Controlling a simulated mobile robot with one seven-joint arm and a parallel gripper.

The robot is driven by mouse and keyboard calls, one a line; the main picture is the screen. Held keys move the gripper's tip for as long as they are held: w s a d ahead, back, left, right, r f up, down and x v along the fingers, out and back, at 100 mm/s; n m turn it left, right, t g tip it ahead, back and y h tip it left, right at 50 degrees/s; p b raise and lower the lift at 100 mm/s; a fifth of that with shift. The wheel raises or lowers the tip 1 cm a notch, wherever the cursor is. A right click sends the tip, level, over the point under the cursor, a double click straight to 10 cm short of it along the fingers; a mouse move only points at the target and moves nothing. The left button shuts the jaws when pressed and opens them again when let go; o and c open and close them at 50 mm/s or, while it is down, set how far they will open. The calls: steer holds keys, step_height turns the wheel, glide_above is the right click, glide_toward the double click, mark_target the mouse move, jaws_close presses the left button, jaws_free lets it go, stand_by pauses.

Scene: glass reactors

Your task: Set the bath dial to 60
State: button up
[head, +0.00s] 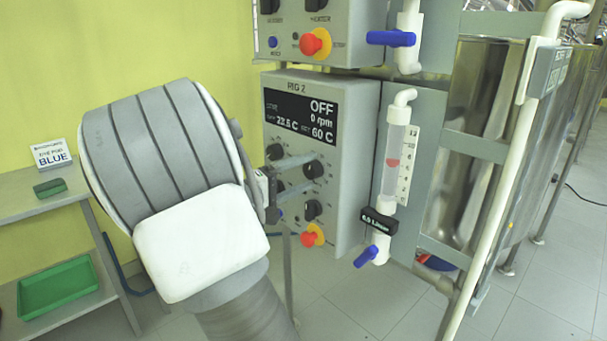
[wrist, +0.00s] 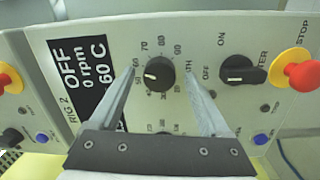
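The bath dial (wrist: 158,73) is a round black knob with a white mark, on the grey RIG 2 panel. Its mark points left in the wrist view, towards the 50 to 60 part of the scale. The dial also shows in the head view (head: 313,169). The black display (head: 301,116) reads OFF, 0 rpm, 22.6 C and SET 60 C. My gripper (wrist: 161,80) is open, with one finger on each side of the dial. Gaps show between fingers and knob in the wrist view. In the head view my gripper (head: 303,173) reaches the panel from the left.
A black ON/OFF knob (wrist: 242,74) and a red stop button on yellow (wrist: 303,75) are close by. A glass tube with a red float (head: 395,165) and blue-handled valves (head: 366,256) stand right of the panel. A side table (head: 30,205) is at left.

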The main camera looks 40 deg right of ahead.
steer(key=a+p, duration=0.3)
steer(key=a, duration=1.4)
steer(key=shift+a+f, duration=0.2)
steer(key=shift+f, duration=0.15)
steer(key=s+d+f+g+y, duration=0.2)
steer(key=s+f+y, duration=0.1)
steer(key=s+y, duration=0.7)
steer(key=s+a+r+n+t+y, duration=0.2)
steer(key=s+a+t+y, duration=0.6)
steer(key=s+a, duration=0.3)
step_height(320, 180, up, 18)
steer(key=w+p, duration=0.1)
steer(key=p, duration=1.6)
steer(key=shift+w+a+f+p, duration=0.15)
steer(key=shift+w+p, duration=0.05)
steer(key=shift+p, duration=0.15)
